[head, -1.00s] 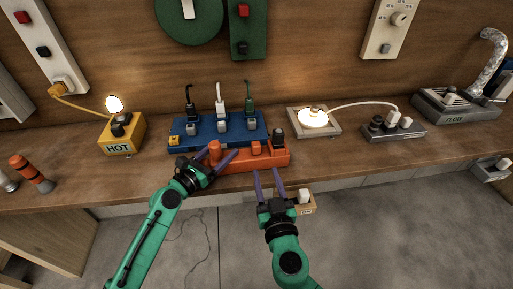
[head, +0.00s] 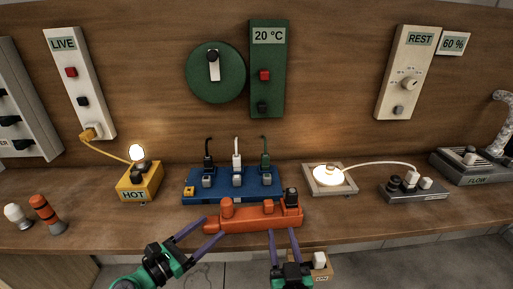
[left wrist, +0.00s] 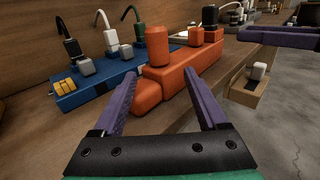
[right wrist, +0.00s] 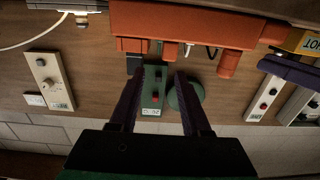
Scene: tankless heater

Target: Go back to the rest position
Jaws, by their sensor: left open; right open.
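My left gripper (head: 198,241) is open at the left front of the orange block (head: 245,222) on the bench. In the left wrist view its two purple fingers (left wrist: 160,95) stand apart near the block's near end, with no object held between them. My right gripper (head: 283,243) is open and empty in front of the block's right end, at the bench's front edge. In the right wrist view its fingers (right wrist: 158,80) are spread, with the orange block (right wrist: 190,18) beyond them. Whether either gripper touches the block I cannot tell.
A blue strip (head: 265,188) with three plugs stands behind the orange block. The yellow HOT box (head: 140,183) is at left, a lit lamp plate (head: 345,187) and a grey switch box (head: 400,190) at right. A small wooden box (head: 322,270) sits below the bench edge.

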